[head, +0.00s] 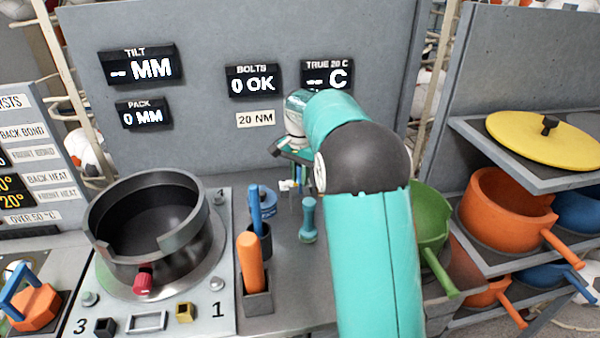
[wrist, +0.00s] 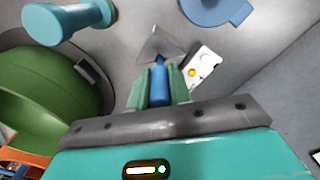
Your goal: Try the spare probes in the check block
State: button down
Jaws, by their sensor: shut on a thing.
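My gripper (wrist: 160,78) is shut on a blue probe (wrist: 159,90), held between its two teal fingers. A grey pointed shape (wrist: 165,44) lies just beyond the probe; I cannot tell whether it belongs to the probe. A small white block (wrist: 203,70) with an orange dot, possibly the check block, lies just right of the fingers, apart from the probe. In the head view my arm hides most of the gripper, and the white block (head: 288,185) shows below it. A blue-handled tool (head: 256,212) stands in a dark cup left of my arm.
A teal knobbed piece (head: 308,220) stands on the bench near my arm. A blue round piece (head: 268,200) lies behind the cup. An orange-handled tool (head: 250,262) stands in a holder. The black press ring (head: 150,225) is left; a green pan (head: 430,220) is right.

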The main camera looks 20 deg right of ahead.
jog(key=shift+f, duration=0.35)
jog(key=shift+f, duration=0.65)
jog(key=shift+f, duration=0.15)
jog(key=shift+f, duration=0.45)
jog(key=c, duration=1.2)
grip_release()
jog(key=shift+f, duration=0.1)
notch_tip(320, 180, up, 14)
jog(key=shift+f, duration=0.1)
jog(key=shift+s, duration=0.1)
